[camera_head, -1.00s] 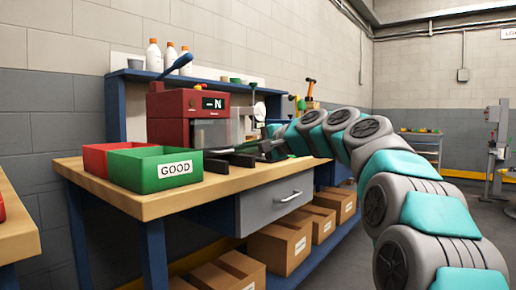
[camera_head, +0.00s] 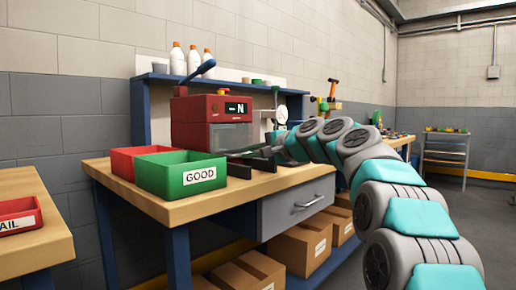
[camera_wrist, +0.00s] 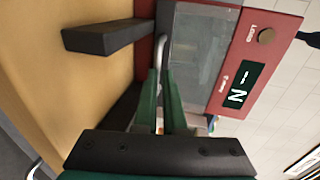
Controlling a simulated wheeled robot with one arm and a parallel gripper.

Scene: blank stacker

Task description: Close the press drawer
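The press is a red machine (camera_head: 188,126) with a blue lever, standing on the workbench. In the wrist view its red panel (camera_wrist: 238,113) carries an "N" display beside a grey see-through front (camera_wrist: 197,45). A pale curved handle (camera_wrist: 163,48) lies at the low edge of that front. My gripper (camera_wrist: 161,72) has its green fingers at the handle's near end, close together with a narrow gap; I cannot tell whether they grip it. In the head view my arm comes from the right to the press front and hides the fingertips. How far the drawer is out is unclear.
A green GOOD bin (camera_head: 182,176) and a red bin (camera_head: 133,162) sit left of the press. Dark bars (camera_wrist: 104,38) jut out from the press's lower front. The bench drawer (camera_head: 294,204) is below, with cardboard boxes (camera_head: 298,249) on the lower shelf.

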